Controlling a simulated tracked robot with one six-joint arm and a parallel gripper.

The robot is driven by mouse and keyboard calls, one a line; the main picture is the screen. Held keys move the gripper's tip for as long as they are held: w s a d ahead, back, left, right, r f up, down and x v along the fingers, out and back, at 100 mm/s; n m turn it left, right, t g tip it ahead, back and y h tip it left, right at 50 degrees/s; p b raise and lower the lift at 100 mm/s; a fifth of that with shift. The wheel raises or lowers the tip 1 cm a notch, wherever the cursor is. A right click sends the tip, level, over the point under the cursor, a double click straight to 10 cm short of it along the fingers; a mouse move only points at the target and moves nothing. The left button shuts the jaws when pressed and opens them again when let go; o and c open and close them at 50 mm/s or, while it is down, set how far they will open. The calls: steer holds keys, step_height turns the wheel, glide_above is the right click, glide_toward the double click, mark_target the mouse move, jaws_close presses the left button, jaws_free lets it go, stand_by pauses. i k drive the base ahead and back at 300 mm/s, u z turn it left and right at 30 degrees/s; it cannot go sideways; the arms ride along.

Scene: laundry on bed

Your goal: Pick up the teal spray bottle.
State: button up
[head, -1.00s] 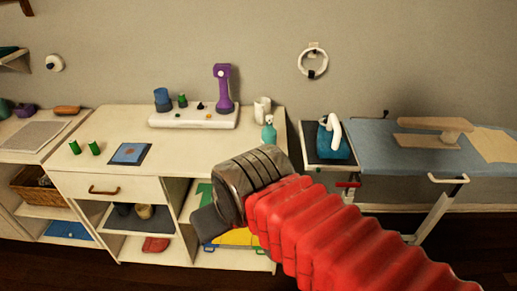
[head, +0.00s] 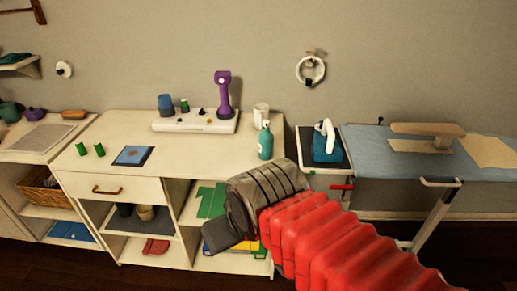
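The teal spray bottle (head: 265,143) stands upright near the right end of the white cabinet top, with its body in clear view. My gripper (head: 222,238) is at the end of my red arm, in front of the cabinet and lower in the picture than the bottle. It appears apart from the bottle. Its fingers are dark and seen from behind, so whether they are open or shut does not show.
A white cup (head: 261,115) stands just behind the bottle. A white base (head: 195,123) holds a purple handheld device (head: 223,95). A teal iron (head: 325,142) sits to the right, beside the blue ironing board (head: 370,150). The middle of the cabinet top (head: 195,150) is clear.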

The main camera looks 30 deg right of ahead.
mark_target(266, 137)
steer(key=z, duration=0.05)
steer(key=i, duration=0.95)
steer(key=u, duration=0.05)
